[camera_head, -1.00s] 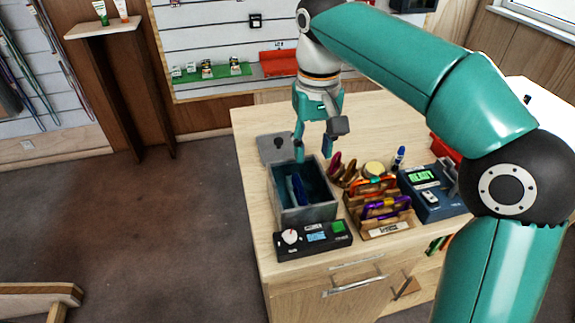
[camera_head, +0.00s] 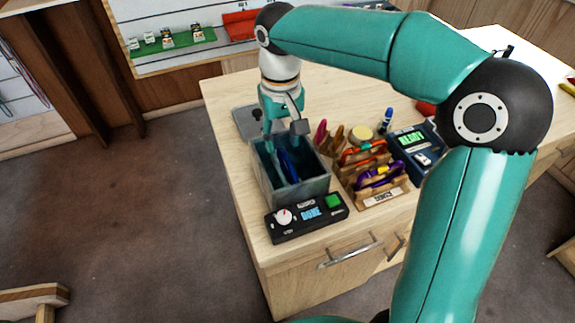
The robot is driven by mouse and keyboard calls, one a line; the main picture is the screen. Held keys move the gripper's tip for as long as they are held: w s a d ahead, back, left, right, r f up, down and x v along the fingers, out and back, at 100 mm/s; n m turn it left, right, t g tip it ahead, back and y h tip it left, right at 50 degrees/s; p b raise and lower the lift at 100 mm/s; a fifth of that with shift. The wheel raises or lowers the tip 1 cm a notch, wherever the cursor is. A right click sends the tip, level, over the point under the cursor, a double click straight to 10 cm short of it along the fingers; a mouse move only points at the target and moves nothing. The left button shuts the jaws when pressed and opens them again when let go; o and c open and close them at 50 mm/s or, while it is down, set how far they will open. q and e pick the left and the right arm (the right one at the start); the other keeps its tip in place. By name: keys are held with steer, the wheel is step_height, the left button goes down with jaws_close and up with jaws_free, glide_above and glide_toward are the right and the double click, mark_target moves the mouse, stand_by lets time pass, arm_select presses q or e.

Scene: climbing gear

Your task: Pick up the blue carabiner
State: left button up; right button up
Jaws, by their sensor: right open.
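The blue carabiner (camera_head: 288,166) stands upright inside an open grey box (camera_head: 300,191) on the wooden counter. My right gripper (camera_head: 282,145) is open and points down at the box's opening. Its fingers are around or just above the top of the carabiner; I cannot tell whether they touch it. The lower part of the carabiner is hard to make out in the dark box. My left gripper is not in view.
A control panel (camera_head: 306,218) with a knob, a display and a green button sits in front of the box. A wooden rack (camera_head: 383,196) with colourful gear stands right of it, beside a blue device (camera_head: 412,140) reading READY. A grey lid (camera_head: 247,121) lies behind the box.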

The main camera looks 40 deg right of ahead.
mark_target(287, 159)
steer(key=f, duration=0.4)
steer(key=s+f, duration=0.1)
steer(key=shift+d+f, duration=0.3)
steer(key=shift+f, duration=0.4)
jaws_close()
